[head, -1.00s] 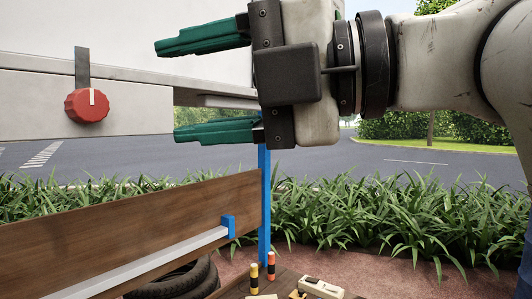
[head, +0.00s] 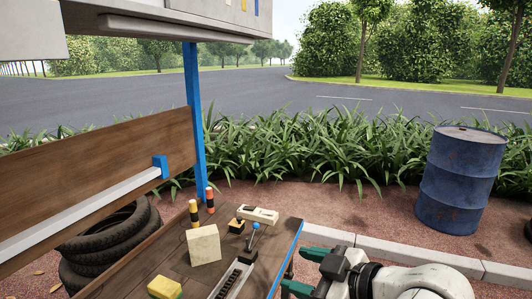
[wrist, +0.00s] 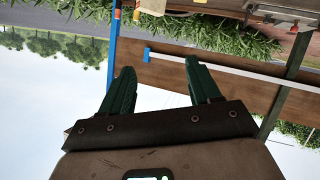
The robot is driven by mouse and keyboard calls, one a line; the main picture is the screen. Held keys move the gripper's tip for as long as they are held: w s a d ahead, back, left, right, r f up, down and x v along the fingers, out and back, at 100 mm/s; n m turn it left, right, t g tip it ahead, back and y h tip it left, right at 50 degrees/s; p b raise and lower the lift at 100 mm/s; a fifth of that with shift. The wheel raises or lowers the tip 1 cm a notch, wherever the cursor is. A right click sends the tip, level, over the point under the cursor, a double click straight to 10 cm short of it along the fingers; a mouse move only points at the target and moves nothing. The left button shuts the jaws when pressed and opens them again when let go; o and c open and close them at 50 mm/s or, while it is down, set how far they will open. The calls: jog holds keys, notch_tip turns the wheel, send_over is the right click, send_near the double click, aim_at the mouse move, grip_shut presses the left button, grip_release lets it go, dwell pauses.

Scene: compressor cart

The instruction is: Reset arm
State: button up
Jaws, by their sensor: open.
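My gripper (head: 293,268) is at the lower middle of the head view, beside the right edge of the wooden work table (head: 283,238). Its two green fingers point left and are spread apart, with nothing between them. In the wrist view my gripper (wrist: 159,66) is also open and empty. That view looks upside down, with the brown board and white rail beyond the fingers. My pale forearm enters from the lower right of the head view.
The table holds a pale block (head: 204,245), a yellow sponge-like block (head: 164,288), a blue-knobbed lever (head: 254,236) and small bottles (head: 210,198). A blue post (head: 195,120) stands behind. A blue barrel (head: 458,180) is at right; stacked tires (head: 110,235) are left.

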jog(key=s+d+f+m+g+h, duration=0.2)
jog(key=s+d+f+m+h, duration=0.25)
jog(key=f, duration=0.55)
jog(key=s+d+f+m+g+h, duration=0.1)
jog(key=s+d+f+m, duration=0.2)
jog(key=s+d+f, duration=0.5)
jog(key=s+d+f+m+g+h, duration=0.2)
jog(key=s+f, duration=0.4)
jog(key=s, duration=0.4)
jog(key=s+d+f+m+g+h, duration=0.2)
jog(key=s+d+f, duration=0.4)
jog(key=s, duration=0.4)
jog(key=shift+f+m+g, duration=0.35)
jog(key=shift+m+g, duration=0.35)
jog(key=shift+m, duration=0.55)
